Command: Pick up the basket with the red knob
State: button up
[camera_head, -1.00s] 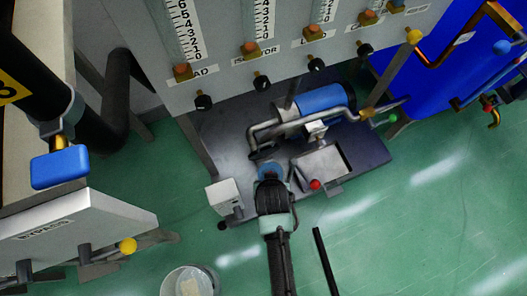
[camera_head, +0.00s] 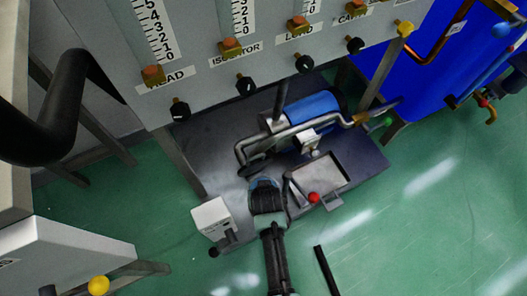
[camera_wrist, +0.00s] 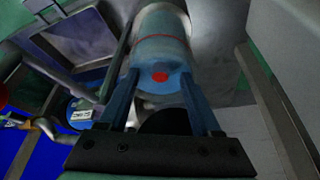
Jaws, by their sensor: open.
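The basket (camera_head: 331,168) is a shallow grey metal tray on the dark base plate under the panel. Its red knob (camera_head: 314,197) sits at its front edge, facing me. My gripper (camera_head: 264,183) is just left of the basket in the head view, low over the base plate. It is not around the knob. In the wrist view my gripper (camera_wrist: 160,72) shows two blue fingers spread apart with a visible gap. A light blue cylinder (camera_wrist: 162,48) with a red dot shows behind that gap; I cannot tell what it is. I cannot identify the basket surely in the wrist view.
A blue pump (camera_head: 311,107) with a bent metal pipe lies behind the basket. A small white box (camera_head: 211,217) stands left of my gripper. The labelled panel (camera_head: 215,75) overhangs from behind. A blue tank (camera_head: 425,65) stands at right.

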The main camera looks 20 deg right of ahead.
jog(key=shift+x, duration=0.75)
jog(key=shift+c, duration=0.3)
grip_shut()
dwell(0.5)
